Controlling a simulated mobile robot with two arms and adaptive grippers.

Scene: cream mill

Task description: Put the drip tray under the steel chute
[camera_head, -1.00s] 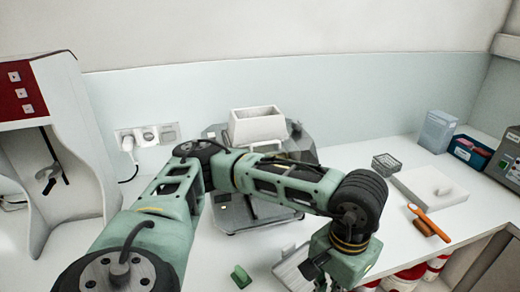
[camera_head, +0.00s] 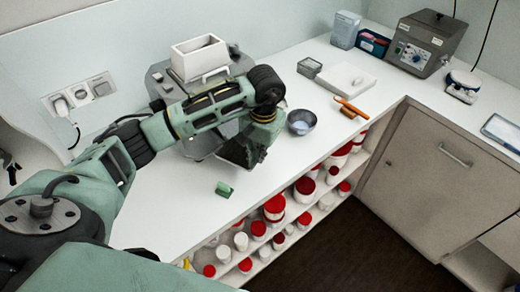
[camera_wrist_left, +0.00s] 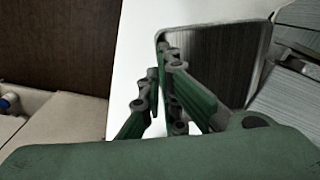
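The drip tray (camera_wrist_left: 225,60), a shallow dark steel tray with a pale raised rim, shows in the left wrist view. My left gripper (camera_wrist_left: 166,58) has its green fingers closed together on the tray's near-left rim. In the head view my left gripper (camera_head: 243,155) is in front of the mill (camera_head: 160,90), low over the counter, and the arm hides most of the tray there. The mill carries a white hopper (camera_head: 200,58) on top. The steel chute is hidden behind my arm. My right gripper is not in view.
A metal bowl (camera_head: 301,122) stands right of my gripper. A white board (camera_head: 345,80) and an orange-handled tool (camera_head: 351,107) lie farther right. The counter's front edge runs above shelves of red-lidded jars (camera_head: 274,207).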

